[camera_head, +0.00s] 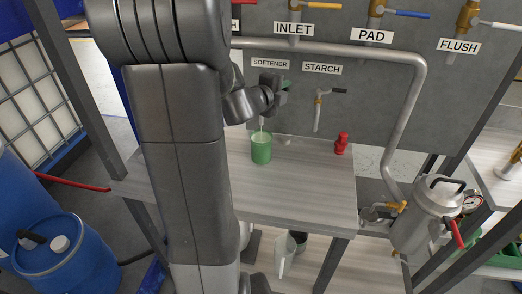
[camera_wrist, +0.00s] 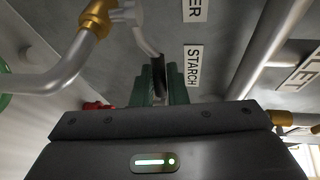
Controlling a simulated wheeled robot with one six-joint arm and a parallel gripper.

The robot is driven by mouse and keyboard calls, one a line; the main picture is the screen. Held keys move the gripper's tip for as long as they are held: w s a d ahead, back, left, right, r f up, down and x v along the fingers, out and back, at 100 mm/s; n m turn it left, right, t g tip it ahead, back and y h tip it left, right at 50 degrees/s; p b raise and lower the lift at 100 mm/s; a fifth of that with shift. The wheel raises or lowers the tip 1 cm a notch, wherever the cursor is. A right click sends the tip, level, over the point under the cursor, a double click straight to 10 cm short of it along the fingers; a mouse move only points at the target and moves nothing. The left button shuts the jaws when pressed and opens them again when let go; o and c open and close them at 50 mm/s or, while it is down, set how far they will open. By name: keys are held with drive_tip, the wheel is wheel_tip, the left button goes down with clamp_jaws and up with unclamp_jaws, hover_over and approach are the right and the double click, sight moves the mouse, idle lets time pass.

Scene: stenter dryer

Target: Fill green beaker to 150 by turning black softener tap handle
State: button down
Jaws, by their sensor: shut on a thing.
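The green beaker (camera_head: 261,152) stands upright on the wooden bench under the SOFTENER label (camera_head: 270,63). Pale content shows at its mouth; its level and scale marks are too small to read. A thin pale line runs down into the beaker; I cannot tell whether it is the spout or a stream. My gripper (camera_head: 284,87) is at the softener tap and hides most of it. In the wrist view, the green fingers of my gripper (camera_wrist: 159,92) are shut on the black softener tap handle (camera_wrist: 158,72).
The starch tap (camera_head: 318,105) hangs just right of my gripper. A red bottle (camera_head: 341,144) stands at the right of the bench. A grey pipe (camera_head: 405,110) bends down the panel towards a metal vessel (camera_head: 425,215). The front of the bench is clear.

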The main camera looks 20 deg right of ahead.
drive_tip(key=n+t+y+b, duration=0.1)
drive_tip(key=b, duration=0.1)
drive_tip(key=w+d+n+t+y+b, duration=0.1)
drive_tip(key=b, duration=0.2)
drive_tip(key=n+t+y+b, duration=0.2)
drive_tip(key=shift+w+d, duration=0.25)
drive_tip(key=b, duration=0.4)
drive_tip(key=shift+w+d+f+n+t+y, duration=0.1)
drive_tip(key=shift+w+d+n+t+y, duration=0.05)
drive_tip(key=shift+n+t+y, duration=0.2)
drive_tip(key=shift+r+y, duration=0.2)
drive_tip(key=shift+y, duration=0.05)
